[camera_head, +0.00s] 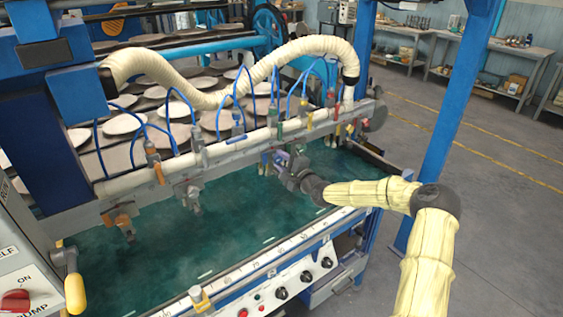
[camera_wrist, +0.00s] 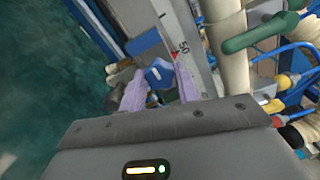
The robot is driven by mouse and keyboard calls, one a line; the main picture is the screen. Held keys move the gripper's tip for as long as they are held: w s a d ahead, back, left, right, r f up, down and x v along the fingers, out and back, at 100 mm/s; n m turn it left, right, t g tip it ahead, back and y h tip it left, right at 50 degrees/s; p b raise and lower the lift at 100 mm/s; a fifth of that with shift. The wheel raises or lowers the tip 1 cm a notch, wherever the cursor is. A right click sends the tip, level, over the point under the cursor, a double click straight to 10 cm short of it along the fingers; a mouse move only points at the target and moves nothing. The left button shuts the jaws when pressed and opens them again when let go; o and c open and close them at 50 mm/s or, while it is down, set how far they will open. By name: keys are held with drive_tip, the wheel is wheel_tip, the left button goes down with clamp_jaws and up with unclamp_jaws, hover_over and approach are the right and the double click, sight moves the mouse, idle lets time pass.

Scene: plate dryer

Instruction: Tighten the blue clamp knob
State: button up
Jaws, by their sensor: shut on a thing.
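The blue clamp knob (camera_wrist: 158,75) sits between the two purple fingers of my gripper (camera_wrist: 160,86) in the wrist view. The fingers are shut on the knob, one on each side. A white mark shows on the knob's face. The knob is beside the grey rail (camera_wrist: 185,30), which carries a printed scale. In the head view my gripper (camera_head: 279,160) is at the rail's lower edge, right of the middle. The knob is too small and covered to make out there.
A green handle (camera_wrist: 250,33) and a white pipe (camera_wrist: 228,50) lie right of the fingers. Blue hoses (camera_head: 237,95) and valves line the rail (camera_head: 225,148). The green bed (camera_head: 180,240) lies below. A blue post (camera_head: 450,110) stands right, near my arm.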

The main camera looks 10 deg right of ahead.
drive_tip(key=o, duration=1)
drive_tip(key=shift+c, duration=0.2)
drive_tip(key=b+v, duration=0.3)
drive_tip(key=v, duration=1.4)
drive_tip(key=shift+s, duration=0.2)
drive_tip(key=shift+d, duration=0.1)
